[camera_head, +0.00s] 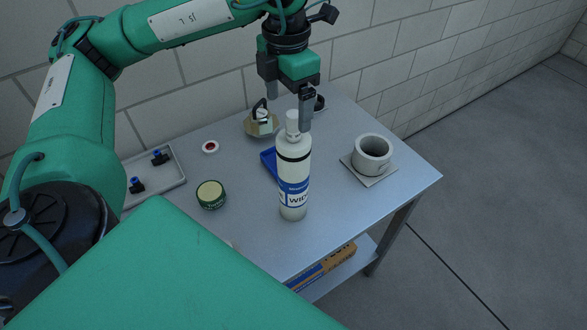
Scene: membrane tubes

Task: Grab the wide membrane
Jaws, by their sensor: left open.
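The wide membrane (294,172) is a white upright cylinder with a black band, a narrow top neck and a blue label reading "WID...". It stands on the grey metal table (335,220), right of the middle. My left gripper (289,110) points down at the top of the membrane. Its jaws are open, with one finger to the left of the neck and the other to the right. I cannot tell whether a finger touches the neck. My right gripper is not in view.
A grey cup-like ring on a square plate (372,157) stands right of the membrane. A blue tray (268,160) lies behind it. A green round tin (210,194), a red-white ring (210,147) and a grey tray with blue fittings (170,178) are left. A wall runs behind.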

